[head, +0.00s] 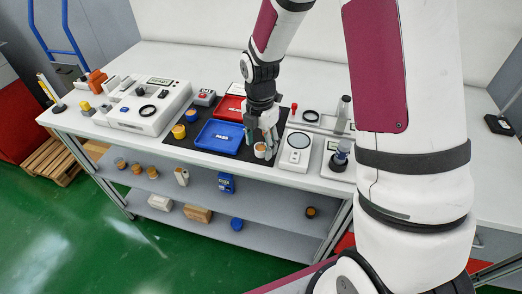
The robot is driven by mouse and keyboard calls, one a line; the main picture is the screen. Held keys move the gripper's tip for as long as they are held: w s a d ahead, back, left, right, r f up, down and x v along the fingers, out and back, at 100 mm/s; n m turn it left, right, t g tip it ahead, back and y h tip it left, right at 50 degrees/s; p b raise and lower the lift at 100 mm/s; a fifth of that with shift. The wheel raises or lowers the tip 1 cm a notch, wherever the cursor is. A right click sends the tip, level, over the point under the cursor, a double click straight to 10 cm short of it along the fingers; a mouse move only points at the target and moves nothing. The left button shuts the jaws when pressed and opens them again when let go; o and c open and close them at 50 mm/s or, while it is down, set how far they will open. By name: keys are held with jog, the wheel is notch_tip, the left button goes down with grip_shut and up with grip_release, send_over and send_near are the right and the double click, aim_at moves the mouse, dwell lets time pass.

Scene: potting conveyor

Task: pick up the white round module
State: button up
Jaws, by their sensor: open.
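A small white round module (260,152) with a tan-looking top stands on the dark mat near the front edge of the table. My gripper (265,142) points down right over it, with its fingers open. The fingers partly hide the module, and I cannot tell whether they touch it. A blue tray (219,136) lies just left of my gripper, with a red tray (230,108) behind it.
A white device with a round dark-rimmed disc (296,150) stands close on the right. A white test unit (150,108) fills the left of the table. A lower shelf (200,195) holds several small parts.

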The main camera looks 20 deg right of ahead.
jog(key=shift+f, duration=0.55)
jog(key=c, duration=1.2)
jog(key=shift+r, duration=0.1)
jog(key=shift+c, duration=0.2)
